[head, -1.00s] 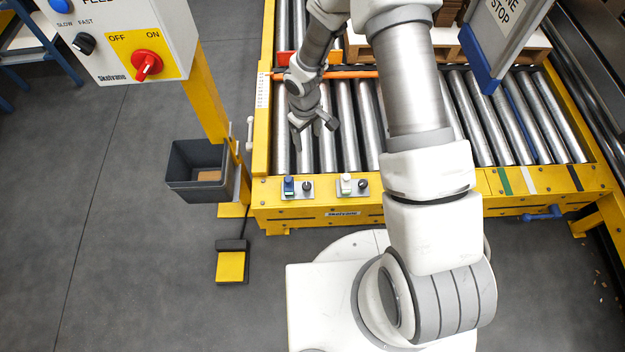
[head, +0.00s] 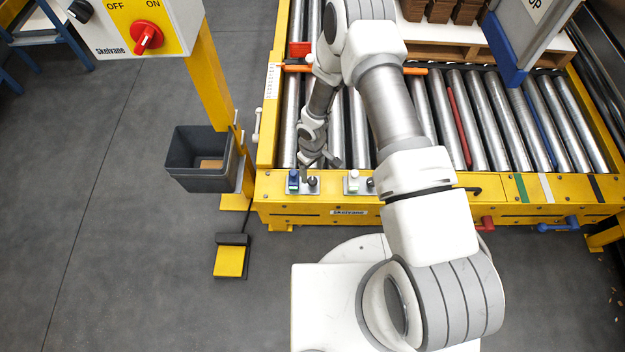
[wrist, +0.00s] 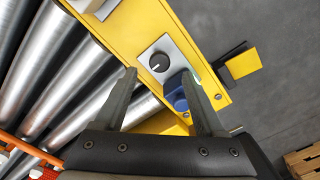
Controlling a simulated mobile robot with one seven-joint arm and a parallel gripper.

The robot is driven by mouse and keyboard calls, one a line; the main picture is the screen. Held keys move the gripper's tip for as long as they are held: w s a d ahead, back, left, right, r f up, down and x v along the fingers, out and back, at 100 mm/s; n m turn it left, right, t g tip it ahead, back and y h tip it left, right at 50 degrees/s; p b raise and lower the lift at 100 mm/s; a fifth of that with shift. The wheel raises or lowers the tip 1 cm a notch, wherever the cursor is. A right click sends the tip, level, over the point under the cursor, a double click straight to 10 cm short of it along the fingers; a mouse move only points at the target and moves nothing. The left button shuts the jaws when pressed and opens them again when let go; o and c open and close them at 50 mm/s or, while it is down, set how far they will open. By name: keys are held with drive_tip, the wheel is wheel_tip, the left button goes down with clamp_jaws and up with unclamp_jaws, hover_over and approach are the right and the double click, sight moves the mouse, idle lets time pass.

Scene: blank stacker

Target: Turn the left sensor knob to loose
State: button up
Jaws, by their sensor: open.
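The left sensor plate (head: 303,190) is on the yellow front rail and carries a blue sensor (head: 293,181) and a black round left sensor knob (head: 313,181). In the wrist view the knob (wrist: 159,62) sits on its pale plate with a short white pointer mark, just beyond and between my fingertips. The blue sensor (wrist: 176,92) is close to the right finger; I cannot tell if they touch. My gripper (head: 321,160) is open and empty, just behind the left plate; its two fingers also show in the wrist view (wrist: 159,75). Any scale around the knob is unreadable.
A second plate with a pale sensor (head: 353,178) and a black knob (head: 371,182) is to the right, close to my arm. Metal rollers (head: 486,120) lie behind the rail. A grey bin (head: 200,180) and a yellow pedal (head: 229,262) stand left.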

sight(313, 180)
wheel_tip(313, 180, down, 5)
drive_tip(key=shift+f+b, duration=0.1)
drive_tip(key=shift+b, duration=0.5)
clamp_jaws()
